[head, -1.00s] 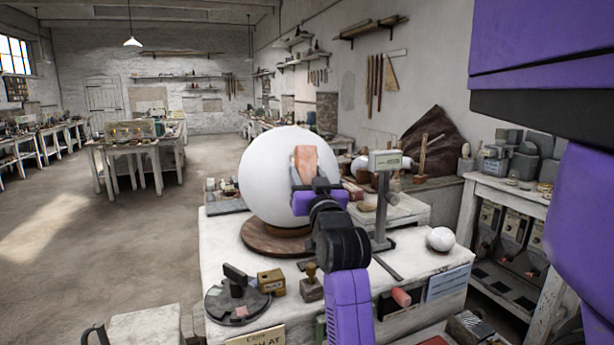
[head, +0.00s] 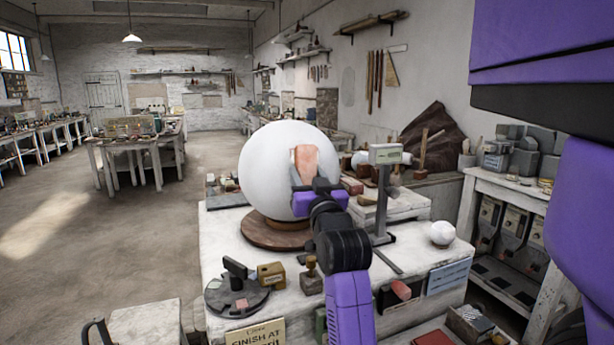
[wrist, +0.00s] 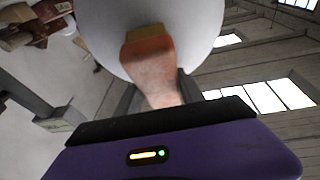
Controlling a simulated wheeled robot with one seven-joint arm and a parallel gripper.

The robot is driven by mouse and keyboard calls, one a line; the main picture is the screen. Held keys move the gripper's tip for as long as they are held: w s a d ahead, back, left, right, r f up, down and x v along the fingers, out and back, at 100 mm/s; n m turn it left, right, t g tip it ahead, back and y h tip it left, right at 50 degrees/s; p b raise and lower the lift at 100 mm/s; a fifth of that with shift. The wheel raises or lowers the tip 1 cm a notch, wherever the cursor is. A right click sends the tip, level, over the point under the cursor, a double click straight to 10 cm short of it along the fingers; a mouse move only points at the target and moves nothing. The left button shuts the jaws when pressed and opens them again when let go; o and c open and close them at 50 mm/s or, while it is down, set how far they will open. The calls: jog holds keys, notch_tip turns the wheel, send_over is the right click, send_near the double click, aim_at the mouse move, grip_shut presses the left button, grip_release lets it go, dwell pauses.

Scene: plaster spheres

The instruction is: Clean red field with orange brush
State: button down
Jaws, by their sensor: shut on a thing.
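A large white plaster sphere (head: 262,165) rests on a round wooden base (head: 258,236) on the bench. My gripper (head: 313,183) is in front of the sphere's right side and is shut on an orange-pink brush (head: 306,161). In the wrist view, the brush (wrist: 158,80) points away from my gripper (wrist: 158,95), with its tan end (wrist: 147,33) against or very close to the sphere (wrist: 195,20); I cannot tell whether it touches. No red field can be made out on the sphere; the brush and gripper hide part of its surface.
A small white ball (head: 442,234) sits at the bench's right. A dark round plate (head: 237,297), a small wooden box (head: 271,275) and a stamp-like tool (head: 311,280) stand near the front edge.

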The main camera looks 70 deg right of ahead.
aim_at(308, 162)
jog(key=shift+w+d+r+p, duration=0.1)
jog(key=shift+d+r+p, duration=0.1)
jog(key=shift+r+p, duration=0.4)
jog(key=shift+w+d+r+p, duration=0.1)
jog(key=shift+d+r+p, duration=0.1)
jog(key=shift+r+p, duration=0.35)
jog(key=shift+d+r+p, duration=0.2)
jog(key=shift+r+p, duration=0.15)
jog(key=shift+r, duration=0.4)
jog(key=shift+f, duration=0.15)
jog(key=shift+s+a+f+b, duration=0.1)
jog(key=shift+a+f+b, duration=0.15)
jog(key=shift+f+b, duration=0.4)
jog(key=shift+s+a+f+b, duration=0.1)
jog(key=shift+a+f+b, duration=0.1)
jog(key=shift+f+b, duration=0.4)
jog(key=shift+s+a+f+b, duration=0.1)
jog(key=shift+a+f+b, duration=0.25)
jog(key=shift+f, duration=0.45)
jog(key=shift+d, duration=0.1)
jog(key=shift+r, duration=0.1)
jog(key=shift+w+d+r+p, duration=0.1)
jog(key=shift+d+r+p, duration=0.1)
jog(key=shift+r+p, duration=0.5)
jog(key=shift+w+d+r+p, duration=0.1)
jog(key=shift+d+r+p, duration=0.15)
jog(key=shift+r+p, duration=0.4)
jog(key=shift+w+d+r+p, duration=0.1)
jog(key=shift+d+r+p, duration=0.1)
jog(key=shift+r+p, duration=0.5)
